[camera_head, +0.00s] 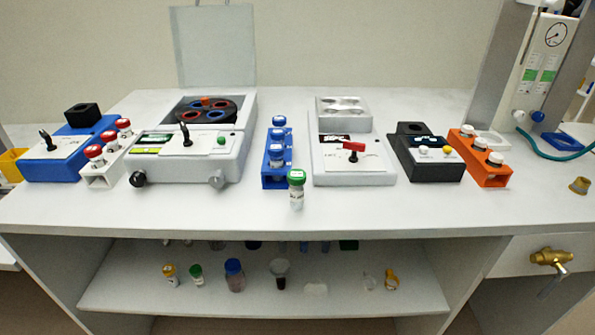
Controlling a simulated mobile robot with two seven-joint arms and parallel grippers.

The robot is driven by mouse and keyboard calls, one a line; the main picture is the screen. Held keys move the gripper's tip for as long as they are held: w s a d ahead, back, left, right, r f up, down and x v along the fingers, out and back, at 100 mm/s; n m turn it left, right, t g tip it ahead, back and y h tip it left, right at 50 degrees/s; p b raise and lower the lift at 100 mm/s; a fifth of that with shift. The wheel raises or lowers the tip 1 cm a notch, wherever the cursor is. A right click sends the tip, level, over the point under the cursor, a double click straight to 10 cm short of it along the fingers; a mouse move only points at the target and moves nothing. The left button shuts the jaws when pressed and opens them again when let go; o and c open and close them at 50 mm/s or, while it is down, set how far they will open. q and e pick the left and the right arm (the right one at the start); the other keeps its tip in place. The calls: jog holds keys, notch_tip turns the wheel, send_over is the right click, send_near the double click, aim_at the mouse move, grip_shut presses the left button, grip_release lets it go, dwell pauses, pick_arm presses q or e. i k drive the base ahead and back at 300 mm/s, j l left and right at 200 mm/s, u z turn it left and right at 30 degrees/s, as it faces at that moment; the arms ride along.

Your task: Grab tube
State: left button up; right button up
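A clear tube with a green cap (296,189) stands upright near the front of the white bench, just in front of the blue rack. The blue rack (268,184) holds blue-capped tubes (277,153). A white rack (101,181) at the left holds red-capped tubes (94,153). An orange rack (488,177) at the right holds white-capped tubes (480,144). Neither of my grippers shows in the head view.
A centrifuge (190,158) with its lid up stands left of the blue rack. A white device with a red switch (350,165) and a black device (428,166) stand to the right. The bench front (230,208) is clear. Bottles (235,275) stand on the lower shelf.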

aim_at(296, 177)
jog(key=i+j, duration=0.1)
jog(key=i, duration=0.35)
jog(key=i+j, duration=0.1)
jog(key=i, duration=0.35)
